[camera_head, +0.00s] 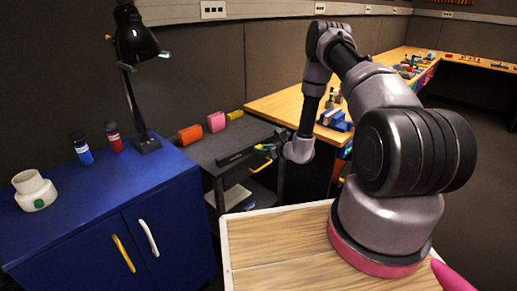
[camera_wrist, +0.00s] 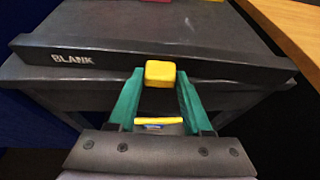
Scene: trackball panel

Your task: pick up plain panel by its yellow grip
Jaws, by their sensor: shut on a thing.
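The plain panel (camera_wrist: 215,63) is a long dark bar marked BLANK, lying across the wrist view along the front part of the cart top. It also shows in the head view (camera_head: 235,157), dark against the grey cart. Its yellow grip (camera_wrist: 159,73) is a small block at the middle of the near face. My gripper (camera_wrist: 159,80) has its green fingers on either side of the yellow grip and is shut on it. In the head view my gripper (camera_head: 266,150) reaches the cart's right side. I cannot tell whether the panel touches the cart top.
The grey cart (camera_head: 205,152) carries an orange block (camera_head: 190,133), a pink block (camera_head: 216,121) and a yellow one (camera_head: 235,114) at the back. A blue cabinet (camera_head: 85,215) with a lamp (camera_head: 136,60) stands left. A wooden bench (camera_head: 275,104) stands close on the cart's right.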

